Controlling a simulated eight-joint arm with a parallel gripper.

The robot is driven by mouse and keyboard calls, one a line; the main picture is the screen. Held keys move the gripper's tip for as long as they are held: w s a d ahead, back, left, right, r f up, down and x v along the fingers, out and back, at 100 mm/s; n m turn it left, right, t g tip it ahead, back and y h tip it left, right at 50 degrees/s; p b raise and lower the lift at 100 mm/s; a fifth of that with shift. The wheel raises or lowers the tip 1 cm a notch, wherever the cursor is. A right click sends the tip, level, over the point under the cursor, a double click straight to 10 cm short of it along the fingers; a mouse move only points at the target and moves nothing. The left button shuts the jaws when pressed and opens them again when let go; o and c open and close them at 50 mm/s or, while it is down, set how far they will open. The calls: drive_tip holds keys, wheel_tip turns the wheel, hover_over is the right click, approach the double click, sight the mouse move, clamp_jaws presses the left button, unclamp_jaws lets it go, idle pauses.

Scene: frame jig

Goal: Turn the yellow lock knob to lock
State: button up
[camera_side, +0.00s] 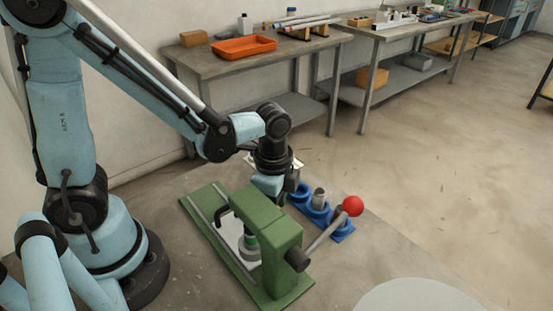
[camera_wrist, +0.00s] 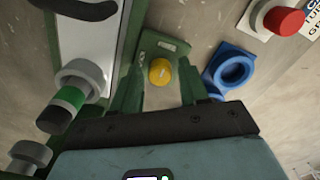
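The yellow lock knob (camera_wrist: 160,71) is in the wrist view, on a small green plate (camera_wrist: 164,45) beside the green frame jig. My gripper (camera_wrist: 159,78) is open, with one finger on each side of the knob in the picture. A gap shows between the knob and each finger. I cannot tell how far the fingertips are above the plate. In the side view the green jig (camera_side: 277,226) hides the knob and my fingertips; only my wrist shows behind it.
A lever with a red ball (camera_side: 353,206) sticks out right of the jig. A blue holder (camera_side: 318,209) with round sockets stands behind it, and shows in the wrist view (camera_wrist: 232,68). A red button on a white box (camera_wrist: 284,20) is at upper right. Open floor lies right.

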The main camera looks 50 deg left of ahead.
clamp_jaws()
drive_tip(key=shift+n, duration=0.4)
drive_tip(key=n, duration=0.5)
drive_tip(key=shift+n, duration=0.3)
drive_tip(key=n, duration=0.7)
idle(0.4)
drive_tip(key=shift+o, duration=1.1)
unclamp_jaws()
